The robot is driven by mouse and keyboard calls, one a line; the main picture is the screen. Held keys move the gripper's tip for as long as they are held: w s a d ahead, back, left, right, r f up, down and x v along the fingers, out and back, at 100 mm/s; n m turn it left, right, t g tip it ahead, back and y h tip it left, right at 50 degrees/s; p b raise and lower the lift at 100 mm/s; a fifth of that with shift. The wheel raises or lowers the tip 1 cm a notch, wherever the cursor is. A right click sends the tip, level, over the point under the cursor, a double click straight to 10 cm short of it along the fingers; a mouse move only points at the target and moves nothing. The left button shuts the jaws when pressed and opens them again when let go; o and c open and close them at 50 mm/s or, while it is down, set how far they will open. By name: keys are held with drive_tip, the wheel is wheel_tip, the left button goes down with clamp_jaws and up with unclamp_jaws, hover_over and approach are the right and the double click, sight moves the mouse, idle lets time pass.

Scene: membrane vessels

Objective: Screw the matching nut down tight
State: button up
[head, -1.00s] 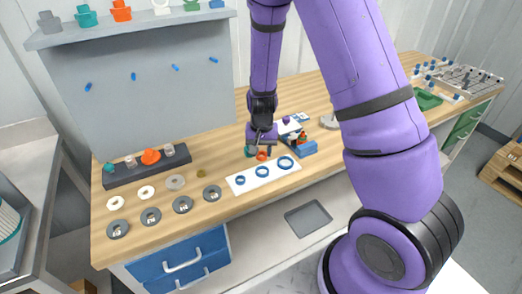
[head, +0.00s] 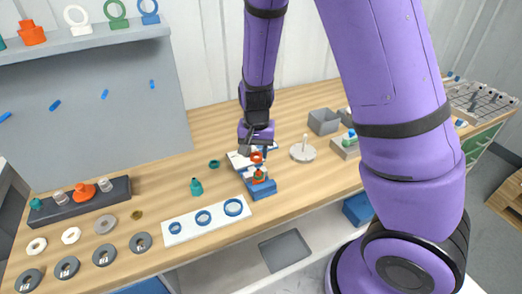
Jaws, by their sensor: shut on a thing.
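My gripper (head: 256,148) points down and is shut on an orange ring-shaped nut (head: 257,157). It holds the nut just above a small vessel with orange and green parts (head: 259,176). The vessel stands in a blue fixture (head: 263,189) on the bench. A gap seems to show between nut and vessel; whether they are in line I cannot tell. A teal ring nut (head: 214,163) and a teal bottle-shaped part (head: 196,187) lie to the left on the wood. The gripper's fingertips are small and partly hidden.
A white strip with blue rings (head: 188,231) lies in front. A dark rack (head: 85,203) and several grey discs are at left. A round plate with an upright pin (head: 303,152) and a grey bin (head: 323,121) stand to the right.

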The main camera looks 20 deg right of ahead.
drive_tip(key=shift+d, duration=0.15)
drive_tip(key=shift+d+f, duration=0.15)
drive_tip(key=shift+d, duration=0.05)
drive_tip(key=shift+f, duration=2.7)
drive_tip(key=o, duration=1)
drive_tip(key=shift+c, duration=0.2)
wheel_tip(320, 180, up, 11)
drive_tip(key=shift+f, duration=0.1)
